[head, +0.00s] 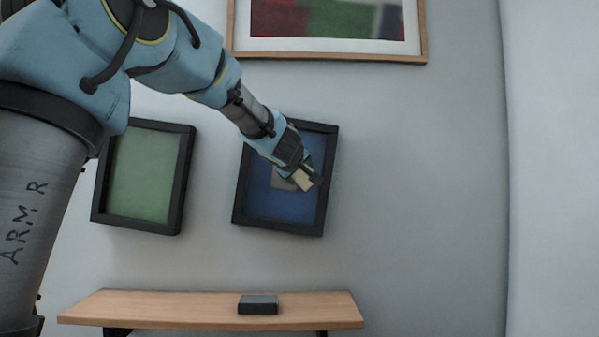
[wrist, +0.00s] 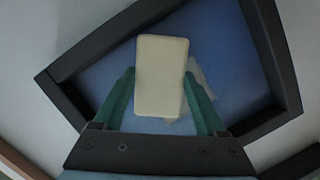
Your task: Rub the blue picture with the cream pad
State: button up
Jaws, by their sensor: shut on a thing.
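The blue picture (head: 290,213) hangs slightly tilted on the wall in a deep black frame; its blue face also fills much of the wrist view (wrist: 225,45). My gripper (head: 309,179) is in front of it, right of its middle in the head view. The gripper is shut on the cream pad (head: 304,183), which shows between the two fingers in the wrist view (wrist: 161,77). A grey patch (head: 281,183) lies on the blue face, partly hidden by the gripper and pad. I cannot tell whether the pad touches the face.
A green picture (head: 142,178) in a black frame hangs to the left. A larger wood-framed picture (head: 330,50) hangs above. A wooden shelf (head: 200,309) below holds a dark grey block (head: 257,305). The wall to the right is bare.

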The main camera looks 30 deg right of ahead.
jog(key=shift+w+d, duration=0.25)
jog(key=shift+w, duration=0.3)
